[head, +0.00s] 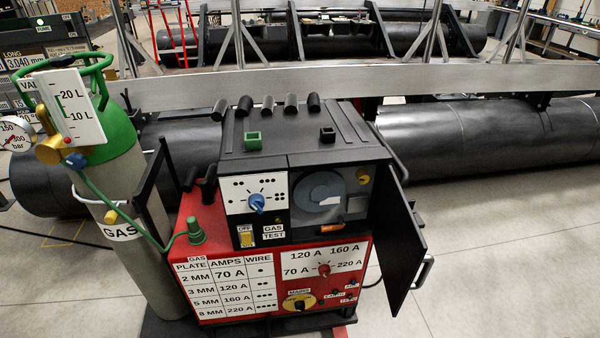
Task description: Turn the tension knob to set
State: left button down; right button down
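The welding machine has a black upper unit (255,160) on a red lower cabinet (215,225). No label reading "tension" is legible. Inside the upper unit's open compartment, a small yellow knob (363,177) sits at the upper right, beside a grey wire spool (312,187). An orange-red part (330,228) is below it. Their settings are too small to read. A blue knob (257,202) sits on a white dial plate with dot marks, left of the compartment. Neither of my grippers is in view.
The black compartment door (397,240) stands open on the right. A green-topped gas cylinder (125,190) with a gauge (15,133) and green hose stands left. Red (323,269) and yellow-black (299,302) knobs are on the lower cabinet. Black floats (490,140) lie behind; floor is clear at right.

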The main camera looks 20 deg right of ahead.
aim_at(362, 175)
jog(key=z, duration=2.3)
jog(key=i, duration=0.35)
jog(key=z, duration=0.05)
